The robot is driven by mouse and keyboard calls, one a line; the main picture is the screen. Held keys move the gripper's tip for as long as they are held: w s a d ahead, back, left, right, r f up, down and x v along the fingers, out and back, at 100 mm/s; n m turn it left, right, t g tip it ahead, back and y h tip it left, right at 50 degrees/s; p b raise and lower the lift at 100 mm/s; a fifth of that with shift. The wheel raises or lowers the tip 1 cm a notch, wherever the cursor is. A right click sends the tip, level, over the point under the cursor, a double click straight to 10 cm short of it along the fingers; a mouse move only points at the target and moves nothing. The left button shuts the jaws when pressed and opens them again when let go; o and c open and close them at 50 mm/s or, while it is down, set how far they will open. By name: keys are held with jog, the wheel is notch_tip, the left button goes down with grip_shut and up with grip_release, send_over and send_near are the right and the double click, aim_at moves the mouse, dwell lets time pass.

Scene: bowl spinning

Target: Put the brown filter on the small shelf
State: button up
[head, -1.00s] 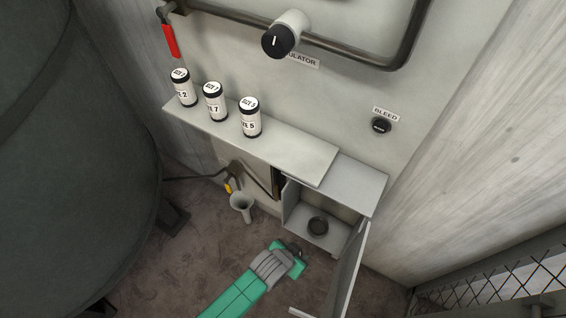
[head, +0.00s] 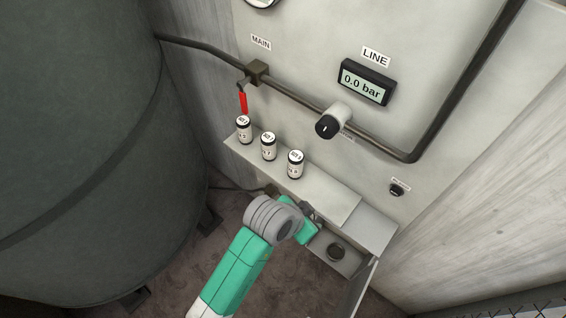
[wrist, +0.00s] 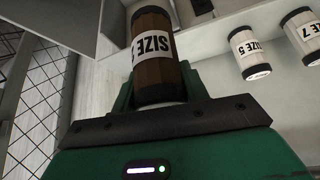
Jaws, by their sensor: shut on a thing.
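The brown filter (wrist: 158,75), a cylinder with a white size label and dark ends, stands between the fingers of my gripper (wrist: 158,98) in the wrist view. My gripper is shut on it. In the head view my gripper (head: 312,214) is beside the front edge of the narrow light shelf (head: 325,194), towards its right end; the filter is too small and dark to make out there. Three white, black-ended filters (head: 269,147) stand upright on the shelf's left part. Its right part is bare.
Below the shelf's right end is an open cabinet (head: 358,262) with a dark ring (head: 336,251) inside and its door swung out. A regulator knob (head: 328,125) and pipe are on the wall above. A big dark tank (head: 90,150) stands left.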

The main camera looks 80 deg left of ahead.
jog(key=shift+w+a+f+p, duration=0.15)
jog(key=shift+w+a+f, duration=0.7)
jog(key=shift+w+a, duration=1.05)
jog(key=shift+w+a+f+p, duration=0.15)
jog(key=shift+w+a+f, duration=0.7)
jog(key=shift+w+a, duration=1.05)
jog(key=shift+w+a+f+p, duration=0.15)
jog(key=shift+w+a+f, duration=0.7)
jog(key=shift+w+a, duration=1.05)
jog(key=shift+s+a, duration=0.3)
jog(key=shift+s, duration=0.05)
jog(key=shift+f, duration=0.2)
jog(key=o, duration=1)
jog(key=shift+r, duration=0.1)
jog(key=v, duration=1.2)
jog(key=shift+r+p, duration=0.1)
jog(key=shift+p, duration=0.25)
